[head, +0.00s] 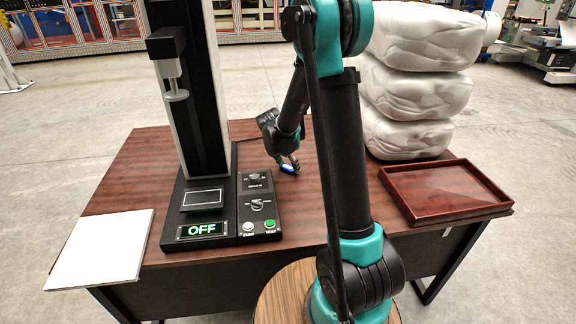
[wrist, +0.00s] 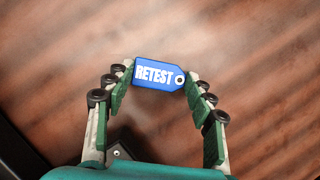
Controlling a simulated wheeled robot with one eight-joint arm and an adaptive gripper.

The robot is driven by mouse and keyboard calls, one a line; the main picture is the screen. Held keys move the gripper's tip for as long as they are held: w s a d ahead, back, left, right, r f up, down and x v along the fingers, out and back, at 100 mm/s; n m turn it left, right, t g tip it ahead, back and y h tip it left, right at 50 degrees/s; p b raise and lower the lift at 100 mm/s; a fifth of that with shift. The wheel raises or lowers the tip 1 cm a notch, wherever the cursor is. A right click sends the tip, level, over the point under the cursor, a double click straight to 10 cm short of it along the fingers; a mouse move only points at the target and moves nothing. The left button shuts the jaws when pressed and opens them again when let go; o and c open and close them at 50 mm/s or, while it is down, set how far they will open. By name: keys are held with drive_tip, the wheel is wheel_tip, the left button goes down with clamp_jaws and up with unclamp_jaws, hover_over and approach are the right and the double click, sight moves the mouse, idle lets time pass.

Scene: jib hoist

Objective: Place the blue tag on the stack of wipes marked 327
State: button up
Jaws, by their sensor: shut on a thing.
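The blue tag (wrist: 152,75) has white lettering RETEST and a hole at its right end. My gripper (wrist: 158,85) is shut on it, with the tag held between the fingertips. In the head view my gripper (head: 288,163) is over the middle of the dark table, with the tag's blue (head: 287,169) showing at its tip. A stack of white wrapped bundles (head: 415,95), which may be the wipes, stands at the table's back right. My arm hides part of its left side. I can read no 327 anywhere.
A testing machine (head: 193,195) with a lit OFF display stands left on the wooden table (head: 150,165). A white panel (head: 102,250) lies at the left front corner. A red-brown tray (head: 445,215) lies right, before the bundles.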

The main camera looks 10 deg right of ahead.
drive_tip(key=o, duration=0.9)
